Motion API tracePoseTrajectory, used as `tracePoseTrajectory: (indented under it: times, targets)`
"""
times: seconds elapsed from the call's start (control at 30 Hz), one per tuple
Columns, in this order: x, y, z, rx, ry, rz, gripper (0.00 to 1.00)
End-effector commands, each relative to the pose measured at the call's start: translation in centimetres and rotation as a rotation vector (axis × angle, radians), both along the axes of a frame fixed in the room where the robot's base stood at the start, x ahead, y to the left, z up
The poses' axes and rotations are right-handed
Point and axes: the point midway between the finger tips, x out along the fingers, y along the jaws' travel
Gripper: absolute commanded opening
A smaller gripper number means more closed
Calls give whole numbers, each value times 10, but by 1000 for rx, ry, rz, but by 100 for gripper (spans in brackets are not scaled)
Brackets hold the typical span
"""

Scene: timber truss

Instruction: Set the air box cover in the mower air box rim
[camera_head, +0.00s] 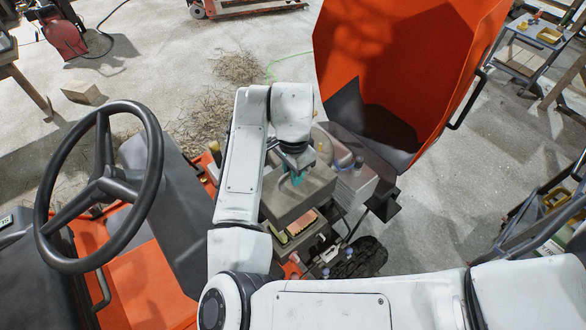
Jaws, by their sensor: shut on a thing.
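My gripper (297,178) points down over the engine bay of the orange mower and is shut on the air box cover (284,208), a grey-brown box-shaped lid. Teal shows at the fingertips, on the cover's top. The cover appears roughly level, above the open air box (318,240). A pinkish-orange block with a yellow-green edge (302,223) shows below the cover's near edge. The cover hides much of the air box rim, and I cannot tell whether the two touch.
The raised orange hood (400,60) stands close behind and right of my gripper. The steering wheel (100,185) is at the left. A dark tyre (362,258) sits right of the engine bay. Benches stand at the far right, and straw lies on the floor.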

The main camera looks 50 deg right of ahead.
Motion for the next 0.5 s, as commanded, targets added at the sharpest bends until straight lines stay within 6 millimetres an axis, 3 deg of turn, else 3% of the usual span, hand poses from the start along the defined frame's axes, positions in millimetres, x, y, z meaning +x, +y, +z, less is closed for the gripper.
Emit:
tracePoseTrajectory:
  times: [0.5]
  targets:
    - [0,0,-50,-1,-1,0,0]
